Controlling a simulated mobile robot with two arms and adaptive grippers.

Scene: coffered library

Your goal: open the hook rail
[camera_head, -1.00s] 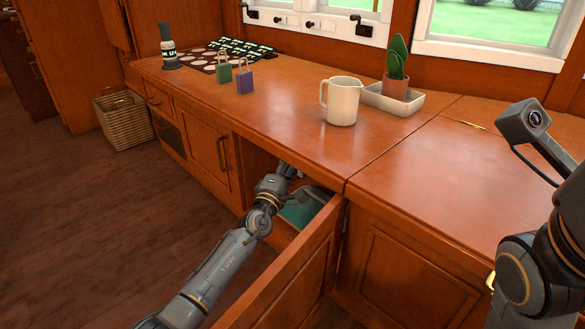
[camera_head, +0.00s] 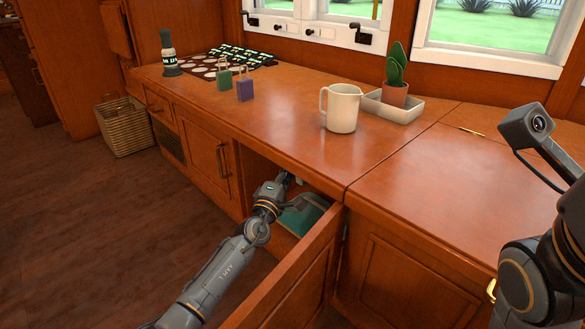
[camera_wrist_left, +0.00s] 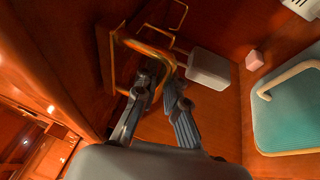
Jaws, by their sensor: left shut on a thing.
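The hook rail, which I take to be the brass-coloured bar and loop (camera_wrist_left: 150,50) on a dark wooden piece, is inside the open cabinet in the left wrist view. My left gripper (camera_wrist_left: 163,84) has its two dark fingers closed at the lower part of this loop. In the head view my left gripper (camera_head: 290,179) reaches into the open cabinet under the counter, and its fingertips and the rail are mostly hidden there. My right arm shows at the right edge of the head view, but its gripper does not.
The open cabinet door (camera_head: 290,285) stands out to the right of my left arm. A teal item (camera_head: 303,215) lies inside the cabinet. The counter (camera_head: 270,135) above holds a cream pitcher (camera_head: 341,108), a potted plant (camera_head: 395,92) and two padlocks.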

